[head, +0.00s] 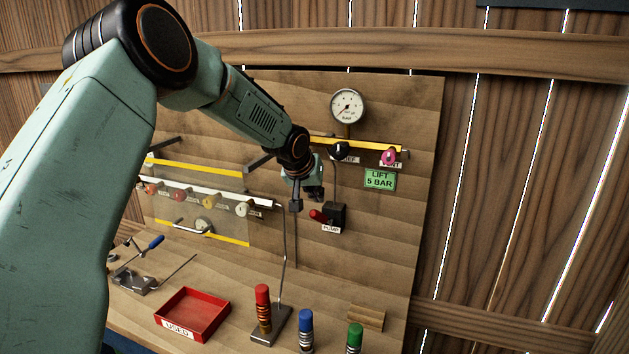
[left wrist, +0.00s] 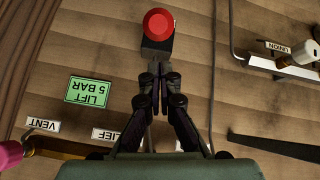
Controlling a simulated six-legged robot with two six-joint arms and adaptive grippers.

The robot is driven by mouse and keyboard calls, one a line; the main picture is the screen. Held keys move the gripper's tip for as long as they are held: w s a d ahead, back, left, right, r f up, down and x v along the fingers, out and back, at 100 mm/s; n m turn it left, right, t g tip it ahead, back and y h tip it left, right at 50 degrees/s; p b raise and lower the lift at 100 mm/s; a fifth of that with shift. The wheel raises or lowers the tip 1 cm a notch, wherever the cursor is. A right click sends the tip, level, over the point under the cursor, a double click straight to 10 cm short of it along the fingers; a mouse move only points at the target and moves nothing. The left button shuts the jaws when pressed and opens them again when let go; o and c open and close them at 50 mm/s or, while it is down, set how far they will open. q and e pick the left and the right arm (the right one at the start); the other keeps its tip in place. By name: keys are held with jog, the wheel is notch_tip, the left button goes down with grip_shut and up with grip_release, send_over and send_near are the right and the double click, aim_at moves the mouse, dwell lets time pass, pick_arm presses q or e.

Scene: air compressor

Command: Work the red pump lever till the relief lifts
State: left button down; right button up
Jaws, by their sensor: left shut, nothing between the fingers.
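The red pump lever (head: 318,216) sticks out to the left from a black pump block (head: 336,214) on the upright wooden board, above a PUMP label. In the left wrist view its round red end (left wrist: 158,24) faces the camera, just beyond my fingertips.
A pink vent knob (head: 389,156) and a green LIFT 5 BAR sign (head: 380,179) are right of the relief. A white rail (head: 183,192) with several knobs is left. Below stand a red USED tray (head: 219,317) and red, blue (head: 306,322) and green (head: 355,335) cylinders.

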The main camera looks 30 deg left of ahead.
aim_at(322, 218)
pick_arm(q)
jog(key=shift+s+d+f, duration=0.3)
jog(key=shift+d+f, duration=0.1)
jog(key=shift+f, duration=0.15)
jog(key=shift+s+d, duration=0.15)
jog(key=shift+s, duration=0.3)
jog(key=shift+w+f, duration=0.15)
jog(key=shift+f, duration=0.05)
jog(key=shift+w+b, duration=0.15)
jog(key=shift+b, duration=0.15)
